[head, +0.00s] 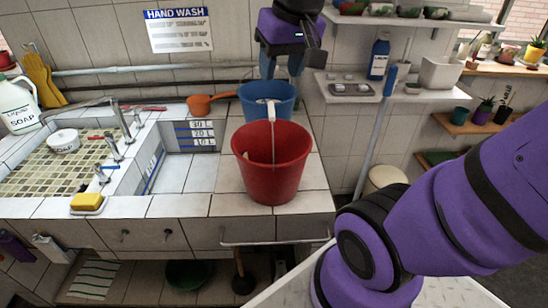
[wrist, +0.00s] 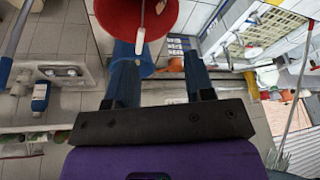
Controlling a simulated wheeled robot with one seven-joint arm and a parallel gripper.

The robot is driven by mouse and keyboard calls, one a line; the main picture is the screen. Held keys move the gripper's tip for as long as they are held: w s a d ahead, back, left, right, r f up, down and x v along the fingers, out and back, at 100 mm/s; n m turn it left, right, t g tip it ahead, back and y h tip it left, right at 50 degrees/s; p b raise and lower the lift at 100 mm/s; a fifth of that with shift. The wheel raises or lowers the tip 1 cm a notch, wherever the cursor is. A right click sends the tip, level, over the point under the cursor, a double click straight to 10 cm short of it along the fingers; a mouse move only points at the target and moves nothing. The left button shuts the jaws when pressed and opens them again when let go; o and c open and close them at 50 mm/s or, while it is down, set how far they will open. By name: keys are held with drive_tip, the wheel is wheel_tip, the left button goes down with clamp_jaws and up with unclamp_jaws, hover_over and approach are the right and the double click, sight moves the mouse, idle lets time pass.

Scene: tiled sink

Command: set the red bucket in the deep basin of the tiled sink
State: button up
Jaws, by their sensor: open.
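The red bucket (head: 270,165) stands upright on the tiled counter, right of the deep basin. Its thin handle with a white grip shows over its mouth. The deep basin (head: 197,134) has litre marks on its wall; its floor is mostly hidden. My gripper (head: 282,68) is open and empty, above and behind the red bucket, over the blue bucket. In the wrist view, the red bucket (wrist: 120,14) is at the top edge, beyond the two blue fingers of my gripper (wrist: 158,48); it is cut off there.
A blue bucket (head: 284,104) stands right behind the red one, with an orange scoop (head: 200,104) to its left. The shallow mosaic basin (head: 45,165), taps (head: 113,147) and yellow sponge (head: 87,200) are left. A loaded shelf (head: 345,96) is on the right.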

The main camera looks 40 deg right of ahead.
drive_tip(key=w+d+f+m+g, duration=0.2)
drive_tip(key=w+d+f, duration=0.25)
drive_tip(key=w, duration=0.45)
drive_tip(key=m+y, duration=0.2)
drive_tip(key=m, duration=0.1)
hover_over(272, 107)
drive_tip(key=d, duration=0.1)
drive_tip(key=s+d+x, duration=0.1)
drive_tip(key=x, duration=0.5)
drive_tip(key=shift+g, duration=0.3)
drive_tip(key=x, duration=1)
drive_tip(key=shift+s+d+f, duration=0.15)
drive_tip(key=shift+s+f, duration=0.2)
clamp_jaws()
